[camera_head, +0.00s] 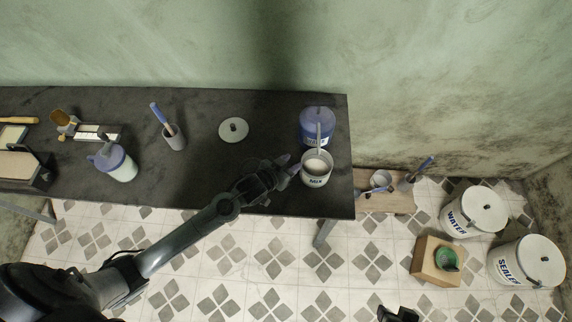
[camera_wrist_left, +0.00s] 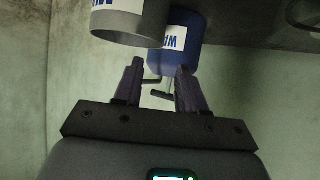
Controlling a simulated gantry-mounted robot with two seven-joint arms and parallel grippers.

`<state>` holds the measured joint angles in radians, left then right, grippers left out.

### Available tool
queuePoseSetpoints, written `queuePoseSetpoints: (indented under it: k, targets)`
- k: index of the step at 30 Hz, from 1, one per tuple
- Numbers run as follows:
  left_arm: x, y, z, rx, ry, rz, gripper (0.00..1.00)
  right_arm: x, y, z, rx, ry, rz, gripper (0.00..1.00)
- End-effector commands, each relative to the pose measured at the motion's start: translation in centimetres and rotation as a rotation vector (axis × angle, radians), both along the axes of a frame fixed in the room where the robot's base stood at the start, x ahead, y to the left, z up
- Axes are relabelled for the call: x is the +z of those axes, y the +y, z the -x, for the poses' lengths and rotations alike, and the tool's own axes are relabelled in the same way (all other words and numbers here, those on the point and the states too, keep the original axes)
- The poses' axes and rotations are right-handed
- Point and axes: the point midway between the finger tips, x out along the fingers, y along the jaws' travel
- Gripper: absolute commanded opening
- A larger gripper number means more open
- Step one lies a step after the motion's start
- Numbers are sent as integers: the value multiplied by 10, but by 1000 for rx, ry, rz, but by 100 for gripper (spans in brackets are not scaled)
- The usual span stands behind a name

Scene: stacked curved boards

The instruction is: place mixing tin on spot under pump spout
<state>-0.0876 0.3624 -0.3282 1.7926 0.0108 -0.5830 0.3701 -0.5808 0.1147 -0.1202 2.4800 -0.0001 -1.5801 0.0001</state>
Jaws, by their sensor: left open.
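The mixing tin (camera_head: 316,180), a grey cup marked MIX with pale contents or a pale inside, stands upright near the table's front right edge. The blue pump container (camera_head: 312,136) stands right behind it; its thin spout (camera_head: 319,132) reaches forward to the tin's rim. I cannot tell whether the tin is centred under the spout. My left gripper (camera_head: 287,170) is open just left of the tin, nothing between its fingers. In the left wrist view, upside down, the tin (camera_wrist_left: 128,22) and blue container (camera_wrist_left: 188,48) lie beyond the open fingers (camera_wrist_left: 158,75).
A low bench (camera_head: 390,203), a cardboard box (camera_head: 432,268) and white buckets (camera_head: 478,212) are at right. A dark part (camera_head: 398,314) shows at the bottom edge.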

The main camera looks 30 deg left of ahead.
Motion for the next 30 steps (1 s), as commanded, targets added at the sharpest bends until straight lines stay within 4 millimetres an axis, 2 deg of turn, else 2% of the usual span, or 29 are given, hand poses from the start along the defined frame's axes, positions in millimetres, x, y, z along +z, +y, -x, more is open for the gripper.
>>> queuePoseSetpoints:
  k: [11,14,18,24,27,30]
  targets:
    - [12,1,33,7,38,-8,40,1,-1,0,1,0,2,43]
    - [12,-3,60,20,122,-29,40,1,-1,0,3,-1,4,43]
    - [17,-4,119,35,303,-74,40,1,-2,0,5,-1,8,43]
    - [34,6,204,30,558,-131,40,1,-2,0,6,-2,10,43]
    - [42,11,234,23,645,-146,40,1,-2,0,6,-1,9,43]
    - [47,14,250,17,693,-155,40,1,-2,0,5,-1,9,43]
